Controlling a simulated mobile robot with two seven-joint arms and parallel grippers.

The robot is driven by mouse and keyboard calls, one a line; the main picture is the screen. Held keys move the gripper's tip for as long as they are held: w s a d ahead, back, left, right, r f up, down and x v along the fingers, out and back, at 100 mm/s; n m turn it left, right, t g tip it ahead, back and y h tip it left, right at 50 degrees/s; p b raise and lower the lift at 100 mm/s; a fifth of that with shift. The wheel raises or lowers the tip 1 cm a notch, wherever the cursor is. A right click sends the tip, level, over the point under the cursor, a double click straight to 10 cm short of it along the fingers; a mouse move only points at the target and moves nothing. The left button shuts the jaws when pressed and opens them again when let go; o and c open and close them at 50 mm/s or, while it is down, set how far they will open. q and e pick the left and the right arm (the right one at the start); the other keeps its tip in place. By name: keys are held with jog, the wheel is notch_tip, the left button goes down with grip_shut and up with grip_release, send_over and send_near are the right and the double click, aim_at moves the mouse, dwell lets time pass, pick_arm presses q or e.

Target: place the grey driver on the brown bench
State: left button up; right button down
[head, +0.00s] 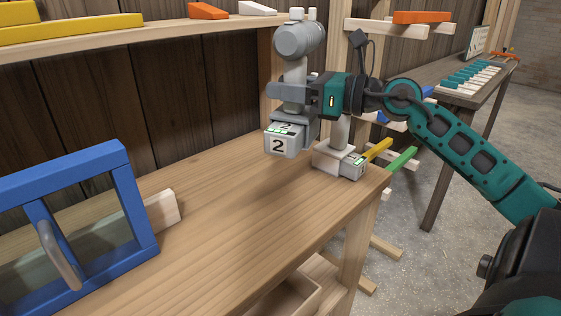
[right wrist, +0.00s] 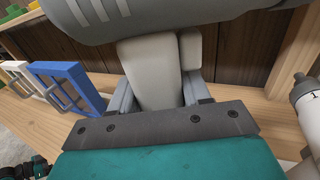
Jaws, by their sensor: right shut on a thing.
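The grey driver (head: 300,40) is upright, with a grey body on top, a pale handle and a battery block marked 2 at its foot. My right gripper (head: 296,92) is shut around its handle. The block is above the brown wooden bench (head: 225,215), with a shadow under it, and looks a little clear of the top. In the right wrist view the grey body (right wrist: 190,20) fills the top and the handle (right wrist: 150,75) lies between the fingers.
A second, whiter driver (head: 333,157) stands near the bench's right end, partly hidden by my right arm. A blue frame with a handle (head: 130,180) stands at left. A shelf (head: 160,38) runs behind. A darker table (head: 445,135) is at far right. The bench's middle is clear.

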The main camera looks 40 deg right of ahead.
notch_tip(320, 180, down, 9)
jog(key=shift+r+b, duration=0.1)
jog(key=shift+b, duration=0.85)
jog(key=shift+f, duration=0.6)
pick_arm(q)
jog(key=shift+w+d+f+h+b, duration=0.2)
jog(key=shift+w+d+h+b, duration=0.2)
jog(key=shift+w+d+b, duration=0.35)
pick_arm(e)
notch_tip(320, 180, down, 4)
jog(key=shift+f, duration=0.1)
pick_arm(q)
jog(key=shift+s+f, duration=0.1)
pick_arm(e)
jog(key=shift+f, duration=0.1)
jog(key=shift+f, duration=0.15)
jog(key=c, duration=0.8)
grip_release()
pick_arm(q)
jog(key=shift+s+f, duration=0.2)
jog(key=shift+f, duration=0.1)
pick_arm(e)
jog(key=o, duration=0.3)
